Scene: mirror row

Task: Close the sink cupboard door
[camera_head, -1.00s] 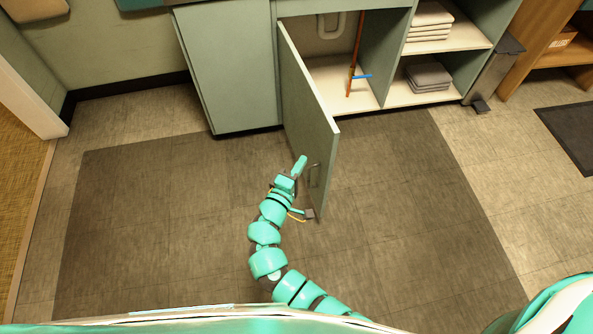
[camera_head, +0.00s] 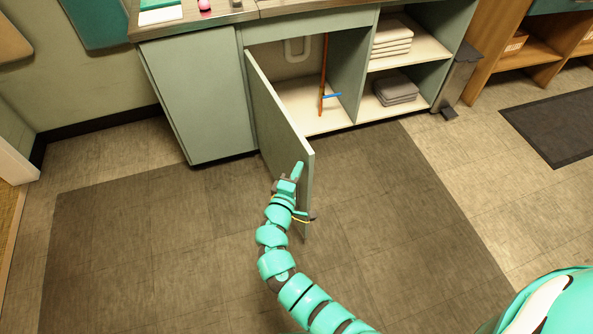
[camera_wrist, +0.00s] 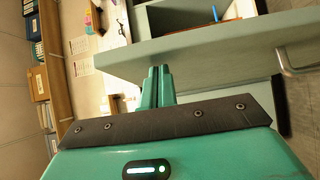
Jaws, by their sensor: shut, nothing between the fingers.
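The sink cupboard door (camera_head: 276,125) is a grey-green panel. It stands wide open, swung out from the cupboard front toward me. The open cupboard (camera_head: 302,97) behind it shows a pale floor and a pipe at the back. My gripper (camera_head: 298,169) is at the door's outer part, on its left face in the head view. In the wrist view the door (camera_wrist: 190,48) crosses the picture just beyond my shut, empty fingers (camera_wrist: 158,75). The door's handle (camera_wrist: 290,65) shows at the right there. I cannot tell whether the fingertips touch the door.
A red-brown rod with a blue crosspiece (camera_head: 324,90) stands inside the cupboard. Open shelves with folded towels (camera_head: 395,88) are to its right, then a pedal bin (camera_head: 458,78). A closed cabinet front (camera_head: 200,97) is left. The dark mat (camera_head: 130,240) is clear around the door.

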